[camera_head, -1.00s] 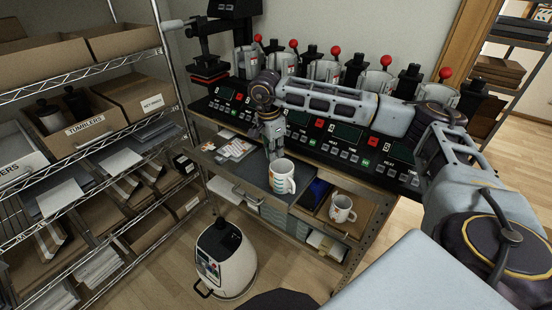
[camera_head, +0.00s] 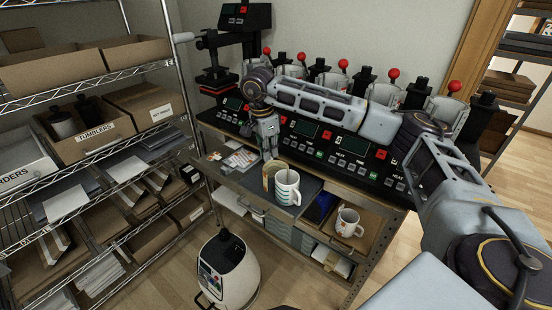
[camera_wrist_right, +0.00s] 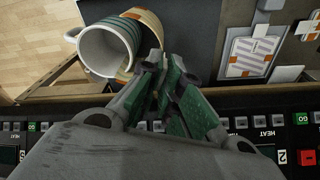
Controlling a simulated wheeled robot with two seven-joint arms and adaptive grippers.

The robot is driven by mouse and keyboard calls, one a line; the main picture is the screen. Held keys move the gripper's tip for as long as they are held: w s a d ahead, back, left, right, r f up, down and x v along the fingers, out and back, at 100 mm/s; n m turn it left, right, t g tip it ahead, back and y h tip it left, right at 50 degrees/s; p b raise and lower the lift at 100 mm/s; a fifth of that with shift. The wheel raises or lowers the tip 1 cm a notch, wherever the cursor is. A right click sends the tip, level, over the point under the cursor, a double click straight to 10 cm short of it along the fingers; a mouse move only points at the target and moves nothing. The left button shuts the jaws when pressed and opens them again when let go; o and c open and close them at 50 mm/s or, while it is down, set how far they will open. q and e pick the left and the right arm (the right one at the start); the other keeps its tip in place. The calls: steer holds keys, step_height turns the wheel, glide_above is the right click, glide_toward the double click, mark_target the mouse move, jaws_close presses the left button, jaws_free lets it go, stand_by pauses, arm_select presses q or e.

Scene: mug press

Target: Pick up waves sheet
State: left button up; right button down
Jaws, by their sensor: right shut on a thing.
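A tan curled sheet (camera_head: 269,172) stands beside a white mug (camera_head: 287,187) with teal bands, on the dark pull-out surface (camera_head: 245,180). I take the curled sheet for the waves sheet, though its print is hard to read. In the right wrist view the curled sheet (camera_wrist_right: 146,32) shows an orange-brown pattern and lies against the mug (camera_wrist_right: 105,48). My right gripper (camera_head: 269,158) points down just above the curled sheet. Its fingers (camera_wrist_right: 165,88) are close together at the sheet's edge, which they partly hide. My left gripper is not in view.
Flat printed sheets (camera_head: 240,158) lie left of the gripper. A second mug (camera_head: 348,222) stands in an open compartment at right. The control panel (camera_head: 320,145) with mug presses runs behind. A white wheeled machine (camera_head: 228,270) stands on the floor; shelves (camera_head: 95,130) fill the left.

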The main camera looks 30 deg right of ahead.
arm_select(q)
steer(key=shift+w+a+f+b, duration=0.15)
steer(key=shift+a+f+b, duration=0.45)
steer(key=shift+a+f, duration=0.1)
arm_select(e)
steer(key=w+a+r, duration=0.5)
steer(key=w, duration=0.3)
steer(key=shift+w, duration=0.1)
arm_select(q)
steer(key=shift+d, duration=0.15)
